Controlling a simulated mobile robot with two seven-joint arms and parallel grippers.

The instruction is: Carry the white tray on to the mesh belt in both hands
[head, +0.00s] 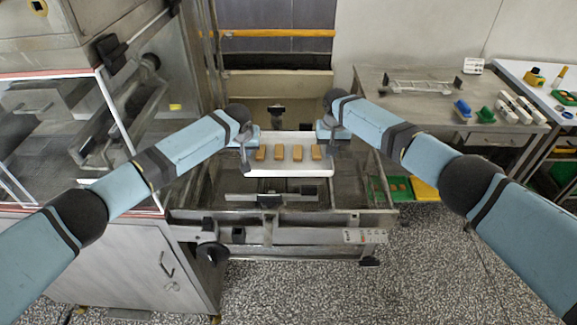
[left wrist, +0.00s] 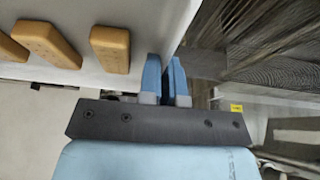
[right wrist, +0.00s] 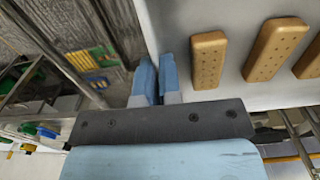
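The white tray (head: 290,173) is level in the middle of the head view, with several brown biscuits (head: 279,153) in a row on it. My left gripper (head: 245,153) is at its left end and my right gripper (head: 332,152) at its right end. In the left wrist view the blue fingers (left wrist: 165,80) stand either side of the tray's edge, closed on it. In the right wrist view the fingers (right wrist: 156,78) straddle the opposite edge the same way. The dark mesh belt (head: 345,190) shows below and around the tray; whether they touch I cannot tell.
A metal frame rail (head: 290,218) with a black knob (head: 213,252) runs along the near side. A steel cabinet (head: 130,262) stands left. A steel table (head: 400,100) with small blue and green items stands back right. Green and yellow bins (head: 424,189) lie right of the belt.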

